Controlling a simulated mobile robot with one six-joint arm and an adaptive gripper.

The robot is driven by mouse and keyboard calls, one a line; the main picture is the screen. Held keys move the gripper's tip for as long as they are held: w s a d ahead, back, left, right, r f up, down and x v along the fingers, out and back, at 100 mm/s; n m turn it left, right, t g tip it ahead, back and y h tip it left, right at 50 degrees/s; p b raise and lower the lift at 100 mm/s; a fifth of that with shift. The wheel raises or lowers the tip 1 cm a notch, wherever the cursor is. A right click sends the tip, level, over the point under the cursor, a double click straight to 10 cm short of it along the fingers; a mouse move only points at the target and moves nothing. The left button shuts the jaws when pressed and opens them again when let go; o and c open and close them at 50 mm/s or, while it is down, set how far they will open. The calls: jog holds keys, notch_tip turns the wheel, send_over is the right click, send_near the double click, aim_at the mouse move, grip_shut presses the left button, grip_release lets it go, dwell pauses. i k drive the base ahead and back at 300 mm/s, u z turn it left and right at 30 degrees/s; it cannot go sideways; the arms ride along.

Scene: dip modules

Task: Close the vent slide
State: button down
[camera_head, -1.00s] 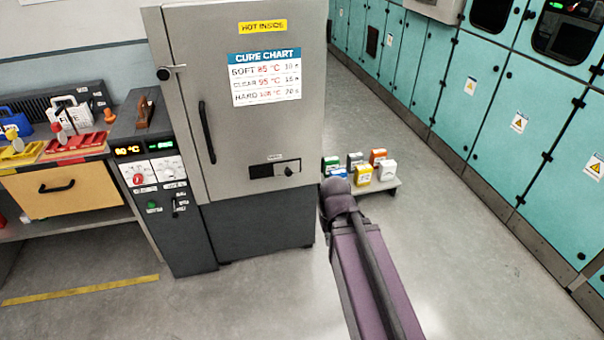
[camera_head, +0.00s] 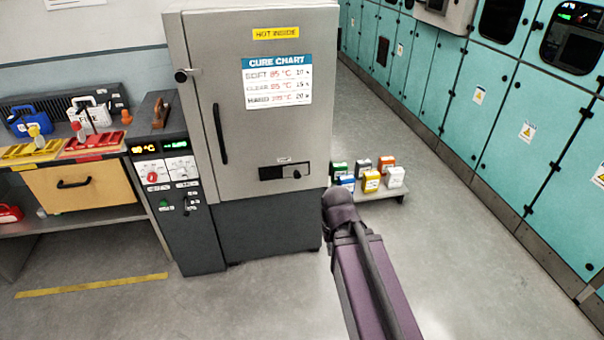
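The vent slide (camera_head: 286,171) is on the lower part of the grey oven door (camera_head: 250,140). It is a dark horizontal slot with a lighter plate and a small dark knob (camera_head: 297,174) toward its right end. The dark slot shows at the left of the plate. My arm (camera_head: 370,270) reaches up from the bottom of the picture, right of the oven. My gripper is not in view; only purple and dark arm links show, apart from the slide.
The door has a long black handle (camera_head: 220,133) on its left. A control panel (camera_head: 166,172) stands left of the oven. Several coloured containers (camera_head: 371,181) sit on a low stand at right. Teal cabinets (camera_head: 500,110) line the right; floor between is clear.

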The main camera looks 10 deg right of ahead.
aim_at(296, 171)
jog(key=u, duration=0.1)
jog(key=i, duration=0.95)
jog(key=z, duration=0.1)
